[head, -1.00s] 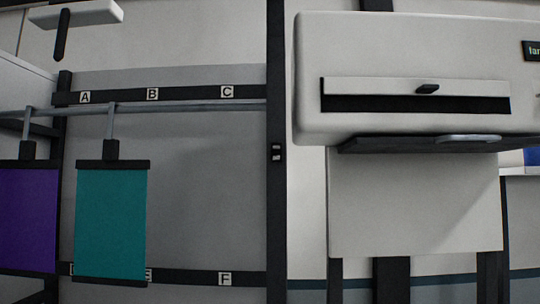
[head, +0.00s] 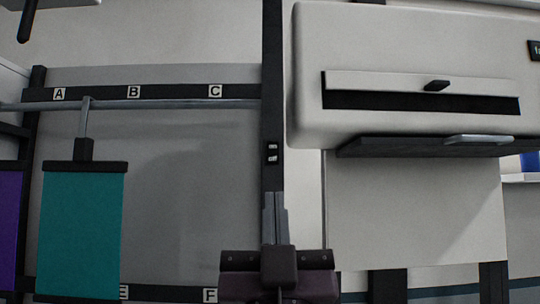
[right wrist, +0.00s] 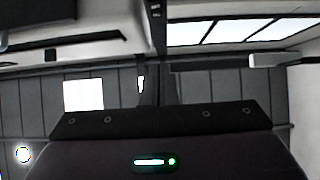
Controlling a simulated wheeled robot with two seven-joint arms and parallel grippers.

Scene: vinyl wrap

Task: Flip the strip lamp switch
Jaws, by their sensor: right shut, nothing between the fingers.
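A small switch (head: 271,153) with two pale rocker parts sits on a dark upright post (head: 273,80) in the middle of the head view. I cannot tell which way it is flipped. My right gripper (head: 275,200) points up from the bottom of the head view, its grey fingers shut and empty. The fingertips show a little below the switch, in front of the post; whether they touch the post is unclear. In the right wrist view the gripper body fills the bottom and the post (right wrist: 157,12) shows at the top. My left gripper is not in view.
A pale machine (head: 400,40) with a dark slot stands right of the post, with a dark shelf (head: 400,147) below. At left, a teal sheet (head: 80,230) and a purple sheet (head: 8,230) hang from a rail (head: 180,104) under labels A, B and C.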

